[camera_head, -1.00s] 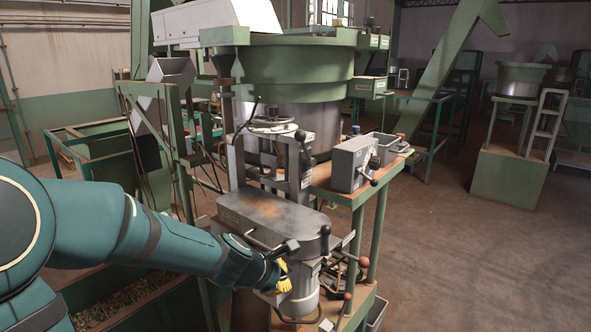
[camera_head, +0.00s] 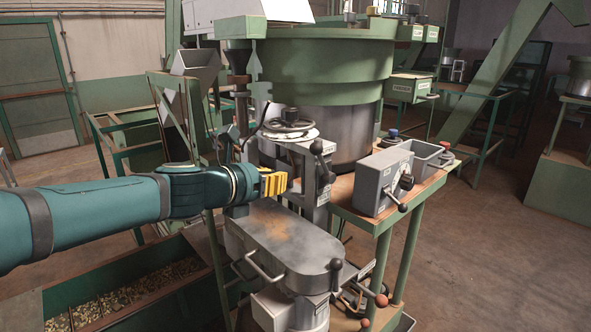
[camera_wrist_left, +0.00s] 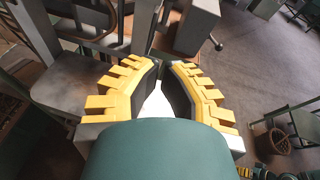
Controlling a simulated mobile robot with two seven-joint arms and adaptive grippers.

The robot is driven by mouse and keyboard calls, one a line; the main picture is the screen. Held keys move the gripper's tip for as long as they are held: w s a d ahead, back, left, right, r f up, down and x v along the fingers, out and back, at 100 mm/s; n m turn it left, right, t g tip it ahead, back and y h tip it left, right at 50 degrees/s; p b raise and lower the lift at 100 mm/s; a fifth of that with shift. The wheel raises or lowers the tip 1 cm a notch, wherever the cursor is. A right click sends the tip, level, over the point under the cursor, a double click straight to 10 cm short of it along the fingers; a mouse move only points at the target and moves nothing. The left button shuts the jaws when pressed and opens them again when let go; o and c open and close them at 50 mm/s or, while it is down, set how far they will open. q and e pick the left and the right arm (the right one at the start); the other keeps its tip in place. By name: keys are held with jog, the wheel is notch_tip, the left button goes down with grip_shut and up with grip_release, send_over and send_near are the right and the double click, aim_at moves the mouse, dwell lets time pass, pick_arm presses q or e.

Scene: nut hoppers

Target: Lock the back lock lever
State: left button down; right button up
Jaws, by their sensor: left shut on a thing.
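My left gripper (camera_head: 274,182) has yellow fingers and is above the far end of the grey metal lid (camera_head: 280,238). In the left wrist view its fingers (camera_wrist_left: 163,64) draw together at the tips, with a pale wedge between them nearer the palm. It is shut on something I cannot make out. A black-knobbed lever (camera_head: 336,265) stands at the near end of the lid. Another black-knobbed lever (camera_head: 317,148) is on the upright frame behind. I cannot single out the back lock lever; the gripper hides part of the lid's far end. My right gripper is not in view.
A handwheel (camera_head: 290,126) and the big green hopper (camera_head: 325,65) stand behind the lid. A grey control box (camera_head: 383,182) with a lever sits on the table to the right. A green bin of nuts (camera_head: 125,295) is below my left arm. Open floor is at right.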

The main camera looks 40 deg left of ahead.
pick_arm(q)
jog(key=b, duration=0.3)
send_near(323, 162)
notch_tip(323, 162, down, 4)
jog(key=w, duration=0.2)
jog(key=shift+w+a+r+p, duration=0.2)
jog(key=shift+w+a+r, duration=0.1)
jog(key=shift+w, duration=0.35)
jog(key=shift+w+a+r+p, duration=0.2)
jog(key=shift+w+r, duration=0.1)
jog(key=shift+w, duration=0.35)
jog(key=shift+w+a+r+p, duration=0.15)
jog(key=shift+w+a+r, duration=0.15)
jog(key=shift+w, duration=0.35)
jog(key=shift+r, duration=0.1)
